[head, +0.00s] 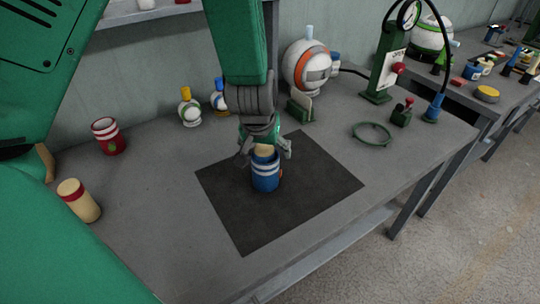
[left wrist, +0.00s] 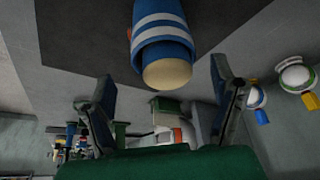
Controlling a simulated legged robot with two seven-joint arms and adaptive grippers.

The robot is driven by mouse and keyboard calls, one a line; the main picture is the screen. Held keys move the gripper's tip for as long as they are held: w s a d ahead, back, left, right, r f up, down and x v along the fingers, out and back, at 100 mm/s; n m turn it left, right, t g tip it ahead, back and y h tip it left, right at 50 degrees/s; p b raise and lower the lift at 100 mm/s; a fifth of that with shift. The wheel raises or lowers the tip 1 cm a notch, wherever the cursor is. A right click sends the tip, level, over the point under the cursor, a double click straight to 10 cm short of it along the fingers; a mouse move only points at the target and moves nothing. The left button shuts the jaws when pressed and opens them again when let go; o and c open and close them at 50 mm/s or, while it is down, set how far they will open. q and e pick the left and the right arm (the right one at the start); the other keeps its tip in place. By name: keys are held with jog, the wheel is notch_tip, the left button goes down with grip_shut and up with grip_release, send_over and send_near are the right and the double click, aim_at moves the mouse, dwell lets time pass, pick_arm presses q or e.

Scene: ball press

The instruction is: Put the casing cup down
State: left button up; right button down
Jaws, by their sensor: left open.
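The blue casing cup (head: 265,176) with white stripes stands upright on the dark mat (head: 232,218). A cream-coloured round piece (head: 264,150) shows in its mouth. In the left wrist view the cup (left wrist: 160,24) is at the top, with the cream end (left wrist: 167,74) toward me. My left gripper (head: 265,147) is just above and around the cup's top in the head view. Its fingers are spread apart in the left wrist view (left wrist: 165,90), with the cup beyond them and no finger touching it there. My right gripper is not in view.
A red cup (head: 109,137) and a cream cylinder with a red band (head: 79,200) stand at the left. Small bulb-shaped pieces (head: 189,108), a round white-orange machine (head: 306,67), a green press (head: 388,60) and a green ring (head: 372,133) stand behind and right. The mat's right part is clear.

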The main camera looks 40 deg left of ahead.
pick_arm(q)
jog(key=v, duration=0.4)
jog(key=shift+d+r, duration=0.2)
jog(key=shift+s+r+p, duration=0.15)
jog(key=shift+r+p, duration=0.05)
jog(key=shift+p, duration=0.1)
